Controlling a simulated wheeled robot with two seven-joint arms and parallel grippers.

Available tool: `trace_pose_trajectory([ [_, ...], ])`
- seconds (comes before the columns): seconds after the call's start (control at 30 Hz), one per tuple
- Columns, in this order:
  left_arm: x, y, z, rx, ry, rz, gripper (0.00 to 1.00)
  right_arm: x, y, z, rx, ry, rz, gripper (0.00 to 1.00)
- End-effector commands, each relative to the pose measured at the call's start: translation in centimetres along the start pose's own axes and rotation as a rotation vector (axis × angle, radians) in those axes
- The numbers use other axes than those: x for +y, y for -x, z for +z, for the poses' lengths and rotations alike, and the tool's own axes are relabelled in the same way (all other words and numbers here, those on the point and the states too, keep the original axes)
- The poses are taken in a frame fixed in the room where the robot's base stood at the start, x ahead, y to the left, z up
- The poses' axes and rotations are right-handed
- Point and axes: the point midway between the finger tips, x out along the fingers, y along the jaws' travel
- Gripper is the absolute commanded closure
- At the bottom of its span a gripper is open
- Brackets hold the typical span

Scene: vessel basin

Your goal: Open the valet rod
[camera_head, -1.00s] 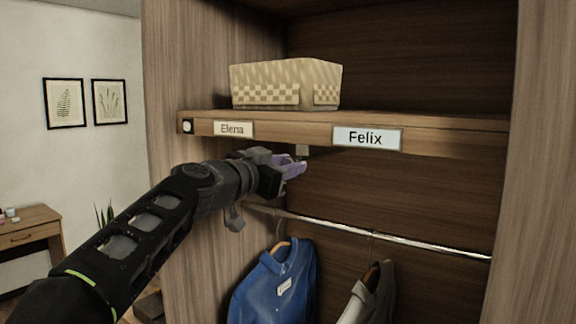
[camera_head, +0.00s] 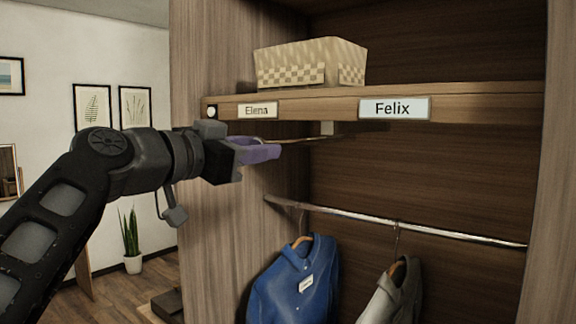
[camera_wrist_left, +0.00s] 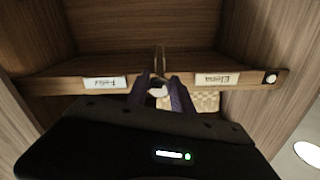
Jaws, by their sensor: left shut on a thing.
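The valet rod (camera_head: 312,139) is a thin brass-coloured rod that comes out from a small bracket (camera_head: 327,128) under the shelf. It reaches out toward my left gripper (camera_head: 262,150), whose purple fingers are shut on its outer end. In the left wrist view the rod (camera_wrist_left: 160,60) runs away from between the fingers (camera_wrist_left: 160,92), with a pale round end between them. The fingers partly hide the rod's end in the head view. My right gripper is in neither view.
The wooden shelf (camera_head: 300,100) with the Elena and Felix labels is just above the rod and holds a woven basket (camera_head: 310,64). Below, a metal rail (camera_head: 450,234) carries a blue shirt (camera_head: 295,285) and a grey garment (camera_head: 392,295). The wardrobe's left side panel stands close to my gripper.

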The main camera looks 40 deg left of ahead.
Motion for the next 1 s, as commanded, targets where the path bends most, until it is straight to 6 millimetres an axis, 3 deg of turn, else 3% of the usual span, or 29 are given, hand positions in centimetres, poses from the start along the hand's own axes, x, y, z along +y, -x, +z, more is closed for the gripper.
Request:
trace_pose_trajectory([
  [0.1,0.1,3.1,0.2,0.004,0.000,0.000,1.00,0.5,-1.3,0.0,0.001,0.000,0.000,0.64],
  [0.3,0.1,6.2,0.1,0.001,0.000,0.002,1.00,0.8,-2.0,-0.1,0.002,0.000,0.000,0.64],
  [0.77,-0.1,7.2,-0.1,0.000,0.000,0.000,1.00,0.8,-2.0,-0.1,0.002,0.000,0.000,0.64],
  [0.8,-0.1,7.2,-0.1,0.000,0.000,0.000,0.70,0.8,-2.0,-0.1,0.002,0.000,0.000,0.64],
  [1.0,0.0,7.1,-0.1,0.000,0.000,0.001,0.53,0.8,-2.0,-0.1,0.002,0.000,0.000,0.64],
])
